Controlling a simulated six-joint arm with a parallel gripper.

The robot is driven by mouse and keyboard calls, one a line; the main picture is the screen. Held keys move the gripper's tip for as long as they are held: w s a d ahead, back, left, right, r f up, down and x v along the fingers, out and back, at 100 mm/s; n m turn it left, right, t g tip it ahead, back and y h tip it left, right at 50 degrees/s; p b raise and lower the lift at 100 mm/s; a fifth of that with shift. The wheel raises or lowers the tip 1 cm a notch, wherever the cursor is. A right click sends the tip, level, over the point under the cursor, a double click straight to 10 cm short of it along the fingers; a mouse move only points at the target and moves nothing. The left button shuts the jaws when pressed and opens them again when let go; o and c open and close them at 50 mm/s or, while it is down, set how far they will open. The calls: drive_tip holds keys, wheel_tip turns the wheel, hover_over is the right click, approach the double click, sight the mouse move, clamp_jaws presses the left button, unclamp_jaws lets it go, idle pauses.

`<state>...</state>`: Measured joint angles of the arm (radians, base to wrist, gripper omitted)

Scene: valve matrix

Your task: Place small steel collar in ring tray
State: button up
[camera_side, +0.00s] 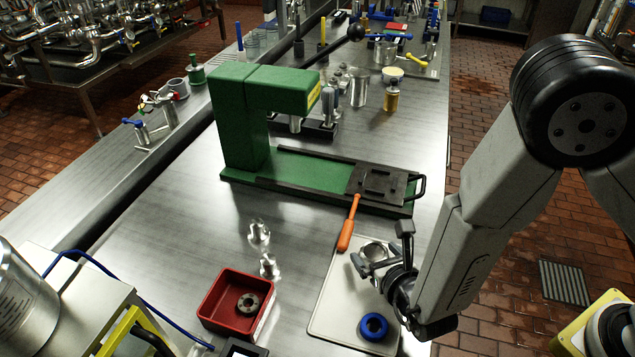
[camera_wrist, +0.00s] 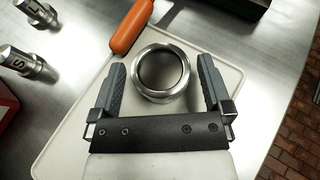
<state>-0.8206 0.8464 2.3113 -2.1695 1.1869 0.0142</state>
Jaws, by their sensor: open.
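A shiny steel collar (camera_wrist: 140,86) lies on the pale mat (camera_wrist: 75,125), between the fingertips of my gripper (camera_wrist: 162,70) in the wrist view. A finger stands on each side of the collar, with gaps visible. My gripper is open and low over the mat; it also shows in the side view (camera_side: 384,262), where it partly hides the collar. A red tray (camera_side: 213,310) sits on the bench to the left of the mat. A dark grey ring (camera_side: 248,303) lies inside the tray.
An orange-handled tool (camera_side: 346,234) rests at the mat's far edge. A blue ring (camera_side: 374,326) lies at the mat's near end. A green press (camera_side: 240,130) stands behind.

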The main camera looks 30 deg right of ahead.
drive_tip(key=shift+r, duration=0.2)
drive_tip(key=shift+v, duration=3.75)
drive_tip(key=shift+f, duration=0.1)
drive_tip(key=d+m+g+h, duration=0.1)
drive_tip(key=d+m, duration=0.1)
drive_tip(key=d, duration=0.1)
drive_tip(key=d+m+g+h, duration=0.1)
drive_tip(key=d+m+h, duration=0.1)
drive_tip(key=d+m, duration=0.1)
drive_tip(key=d+r+m+g+h, duration=0.1)
drive_tip(key=d+m+g+h, duration=0.1)
drive_tip(key=d, duration=0.1)
drive_tip(key=shift+w+d+r+m, duration=0.1)
drive_tip(key=shift+w+d+m, duration=0.1)
drive_tip(key=shift+m, duration=0.1)
drive_tip(key=s+d+m+g+y, duration=0.2)
drive_tip(key=s+d+m+g, duration=0.3)
drive_tip(key=d+m+g, duration=0.65)
drive_tip(key=w+a+r+m+t+y, duration=0.2)
drive_tip(key=w+r+m+t+y, duration=0.2)
drive_tip(key=m, duration=1.1)
drive_tip(key=shift+w+r+t+y, duration=0.2)
drive_tip(key=shift+r+t+y, duration=0.3)
drive_tip(key=shift+r, duration=0.15)
